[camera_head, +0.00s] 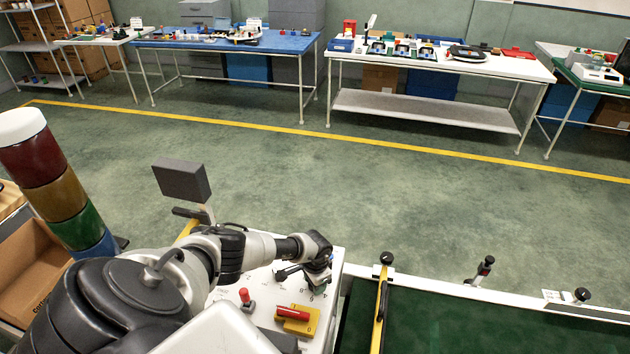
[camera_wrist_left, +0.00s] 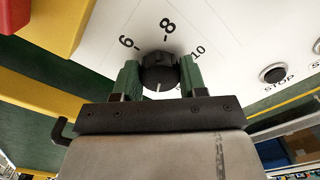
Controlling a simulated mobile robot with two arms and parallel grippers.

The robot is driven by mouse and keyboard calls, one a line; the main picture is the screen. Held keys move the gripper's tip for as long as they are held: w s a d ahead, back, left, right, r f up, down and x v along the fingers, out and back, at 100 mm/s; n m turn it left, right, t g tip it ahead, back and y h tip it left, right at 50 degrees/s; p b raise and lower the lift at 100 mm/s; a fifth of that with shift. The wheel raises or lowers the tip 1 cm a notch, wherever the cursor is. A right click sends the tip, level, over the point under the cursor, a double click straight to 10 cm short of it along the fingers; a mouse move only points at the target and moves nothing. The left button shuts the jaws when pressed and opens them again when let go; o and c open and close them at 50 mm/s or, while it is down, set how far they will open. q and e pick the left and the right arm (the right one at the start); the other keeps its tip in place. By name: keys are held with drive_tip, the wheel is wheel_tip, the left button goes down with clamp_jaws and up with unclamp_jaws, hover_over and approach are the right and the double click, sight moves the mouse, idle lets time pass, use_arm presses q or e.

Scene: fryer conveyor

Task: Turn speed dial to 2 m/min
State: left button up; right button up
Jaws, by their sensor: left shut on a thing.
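The black speed dial (camera_wrist_left: 158,70) sits on a white panel in the left wrist view, with the numbers 6, 8 and 10 printed around its far side. A white mark shows on its side nearest my gripper; which number it points to is hidden. My left gripper (camera_wrist_left: 159,76) is shut on the dial, one green finger on each side. In the head view my left gripper (camera_head: 317,284) reaches down to the white control panel (camera_head: 262,276) and hides most of the dial. My right gripper is in neither view.
A STOP button (camera_wrist_left: 273,74) is right of the dial. The green conveyor belt (camera_head: 470,325) lies right; a stack light (camera_head: 50,185) stands left.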

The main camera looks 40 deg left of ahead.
use_arm(q)
drive_tip(key=shift+w, duration=0.1)
idle(0.3)
drive_tip(key=o, duration=0.9)
